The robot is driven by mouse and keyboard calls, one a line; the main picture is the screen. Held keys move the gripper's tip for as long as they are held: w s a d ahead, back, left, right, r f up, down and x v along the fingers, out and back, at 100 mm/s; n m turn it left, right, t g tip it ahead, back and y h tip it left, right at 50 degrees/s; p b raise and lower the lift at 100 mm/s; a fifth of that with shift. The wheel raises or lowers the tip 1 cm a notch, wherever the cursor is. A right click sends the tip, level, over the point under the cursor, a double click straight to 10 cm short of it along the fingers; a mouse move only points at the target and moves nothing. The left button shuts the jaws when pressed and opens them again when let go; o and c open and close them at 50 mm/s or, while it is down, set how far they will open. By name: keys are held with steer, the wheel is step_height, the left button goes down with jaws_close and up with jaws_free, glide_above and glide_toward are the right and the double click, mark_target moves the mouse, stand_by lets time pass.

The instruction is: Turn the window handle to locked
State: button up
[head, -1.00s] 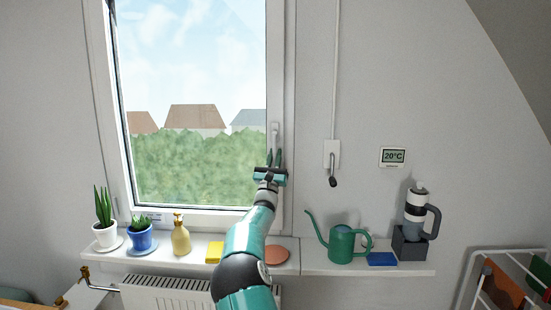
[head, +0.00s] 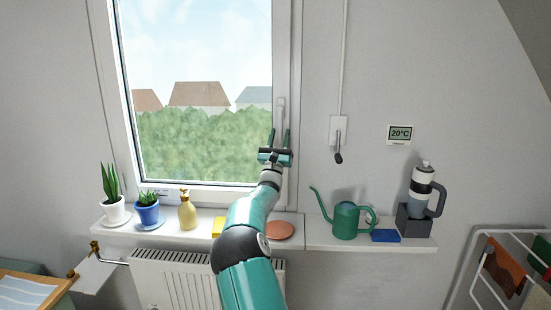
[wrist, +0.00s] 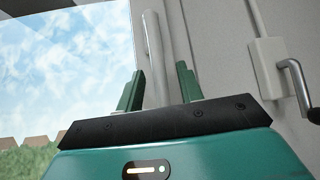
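The white window handle (head: 281,113) is upright on the right side of the window frame (head: 287,60). My gripper (head: 279,137) is open and empty, just below the handle in the head view, with its fingers pointing up. In the wrist view the handle (wrist: 152,45) is a white upright bar seen between the two green fingertips of my gripper (wrist: 158,82). It shows no contact with either finger. How far the handle lies beyond the fingertips I cannot tell.
A crank (head: 338,140) on a wall box is right of the window. The wall around the handle is clear.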

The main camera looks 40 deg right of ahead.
steer(key=v, duration=1.2)
steer(key=shift+s, duration=0.15)
steer(key=s+d+r+m+g+h, duration=0.1)
steer(key=s+d+r+m+g, duration=0.1)
steer(key=s+m+g, duration=1.05)
steer(key=s+a+f+m+g+y, duration=0.4)
steer(key=s+a+m+g+y, duration=0.1)
steer(key=s+m+y, duration=0.25)
steer(key=s+a+f+m+t+y, duration=0.1)
steer(key=s+a+y, duration=0.4)
steer(key=a, duration=0.8)
steer(key=s+a+f+m+t+y, duration=0.2)
steer(key=s+a+t+y, duration=0.2)
steer(key=a, duration=0.9)
steer(key=s+a+f+m+t+y, duration=0.2)
steer(key=s+a+y, duration=0.4)
steer(key=a, duration=0.7)
steer(key=shift+a+f+t+y, duration=0.25)
steer(key=shift+a+t+y, duration=0.1)
steer(key=shift+t+y, duration=0.15)
